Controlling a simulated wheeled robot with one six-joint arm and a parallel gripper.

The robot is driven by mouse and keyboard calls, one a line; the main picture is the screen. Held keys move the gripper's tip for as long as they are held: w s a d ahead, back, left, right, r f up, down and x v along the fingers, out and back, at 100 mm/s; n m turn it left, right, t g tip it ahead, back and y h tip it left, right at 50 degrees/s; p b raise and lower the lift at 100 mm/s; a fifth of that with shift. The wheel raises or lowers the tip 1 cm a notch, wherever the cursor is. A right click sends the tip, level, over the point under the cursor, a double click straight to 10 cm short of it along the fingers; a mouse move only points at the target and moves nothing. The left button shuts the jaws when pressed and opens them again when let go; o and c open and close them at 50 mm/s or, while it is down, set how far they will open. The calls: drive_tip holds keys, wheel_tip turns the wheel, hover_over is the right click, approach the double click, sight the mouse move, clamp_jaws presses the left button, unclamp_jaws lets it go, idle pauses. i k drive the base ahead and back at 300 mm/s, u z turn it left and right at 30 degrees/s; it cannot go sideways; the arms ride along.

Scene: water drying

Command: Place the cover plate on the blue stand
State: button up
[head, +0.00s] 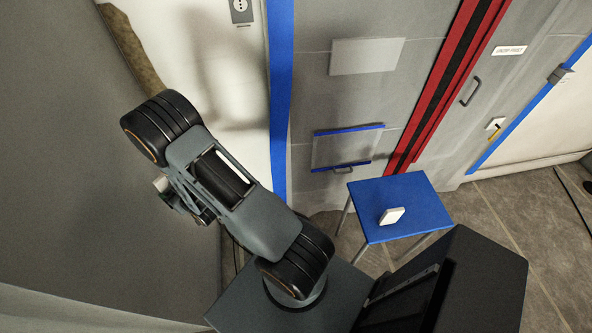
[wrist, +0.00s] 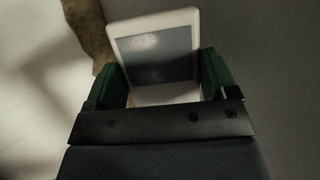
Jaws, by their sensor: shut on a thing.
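The cover plate (wrist: 155,57) has a white frame around a dark grey face. In the wrist view it sits upright between the two green pads of my gripper (wrist: 161,76), which is shut on it. The blue stand (head: 388,195) is a small table with a flat blue top and thin grey legs, at centre right in the head view. A small white block (head: 392,216) rests on its top. In the head view my arm hides most of my gripper and the held plate, far to the left of the stand.
Grey panels with a clear blue-edged holder (head: 346,150) stand behind the stand. Bare blue surface surrounds the white block. Open floor lies to the right.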

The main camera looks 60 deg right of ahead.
sight(422, 208)
drive_tip(key=u, duration=0.35)
drive_tip(key=k, duration=1.55)
drive_tip(key=z, duration=1.15)
drive_tip(key=k, duration=0.2)
drive_tip(key=z, duration=0.4)
